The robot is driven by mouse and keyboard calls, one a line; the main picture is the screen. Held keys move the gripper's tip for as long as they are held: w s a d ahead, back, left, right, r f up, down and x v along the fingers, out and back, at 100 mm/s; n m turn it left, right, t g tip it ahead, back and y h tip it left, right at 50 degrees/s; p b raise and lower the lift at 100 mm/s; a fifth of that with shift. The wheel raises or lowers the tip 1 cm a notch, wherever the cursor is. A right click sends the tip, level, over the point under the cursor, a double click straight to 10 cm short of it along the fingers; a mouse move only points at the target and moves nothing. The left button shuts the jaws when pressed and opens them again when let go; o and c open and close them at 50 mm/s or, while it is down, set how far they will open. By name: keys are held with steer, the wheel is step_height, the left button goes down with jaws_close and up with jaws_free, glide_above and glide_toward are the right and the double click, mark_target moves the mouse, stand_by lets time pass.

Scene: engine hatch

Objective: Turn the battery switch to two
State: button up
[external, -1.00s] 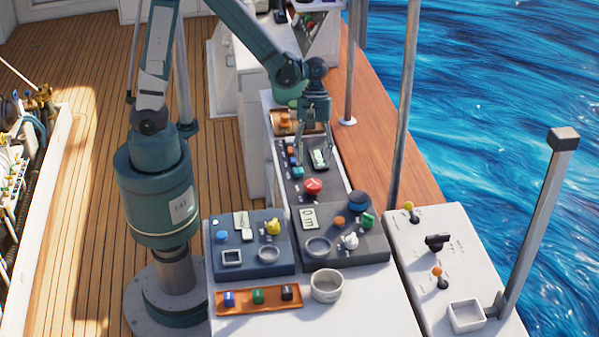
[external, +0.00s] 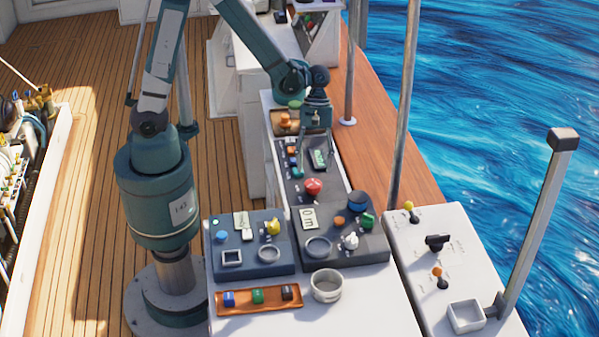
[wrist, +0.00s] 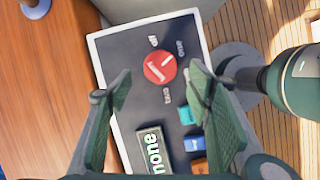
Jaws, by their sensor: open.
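The battery switch is a round red knob (external: 313,187) with white marks, on a dark panel (external: 296,195). In the wrist view the knob (wrist: 159,66) sits ahead of the fingertips and roughly between them, with small labels around it. The panel's display (wrist: 152,150) reads "none". My gripper (wrist: 160,79) is open and empty. In the external view my gripper (external: 317,140) hangs over the panel's far part, behind the knob and apart from it.
Teal, blue and orange buttons (wrist: 194,144) line the panel beside the display. Nearer panels hold a blue knob (external: 358,201), a white knob (external: 350,241) and a yellow knob (external: 272,227). A metal pole (external: 405,110) stands right of the panels.

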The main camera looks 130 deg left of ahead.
mark_target(312, 182)
steer(key=shift+b+x, duration=0.7)
steer(key=shift+x, duration=2.35)
steer(key=c, duration=0.9)
